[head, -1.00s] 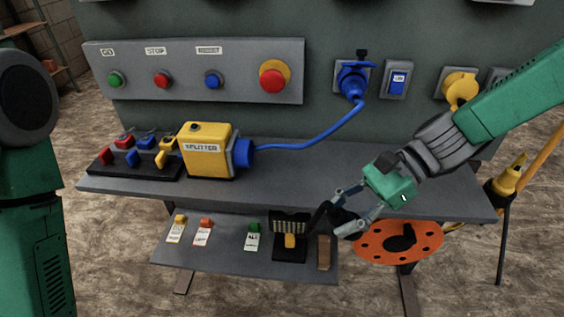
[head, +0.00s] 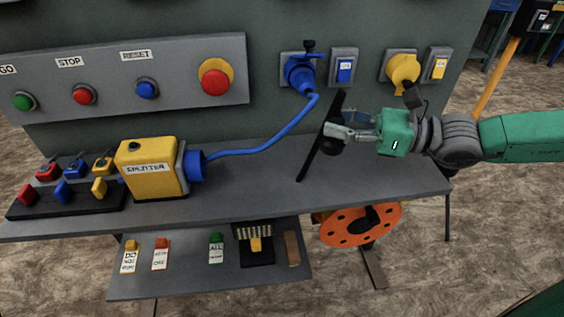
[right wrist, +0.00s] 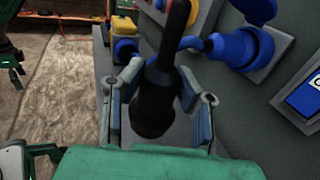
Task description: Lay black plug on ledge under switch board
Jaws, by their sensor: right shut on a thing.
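My right gripper (head: 343,131) is shut on the black plug (head: 330,143) and holds it over the right part of the grey ledge (head: 250,188). In the right wrist view the plug (right wrist: 155,97) sits between the two fingers, its thick round end towards me and its narrow part pointing up and away. In the head view a long black part runs tilted from upper right to lower left, its lower end close to the ledge; I cannot tell if it touches. The switch board (head: 130,90) is on the wall above the ledge.
A yellow splitter box (head: 152,170) with a blue cable (head: 265,143) to a blue wall socket (head: 300,72) stands left of the plug. Small coloured plugs fill the far left. A lower shelf (head: 190,275) holds tags; an orange reel (head: 340,228) hangs below. The ledge's middle front is clear.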

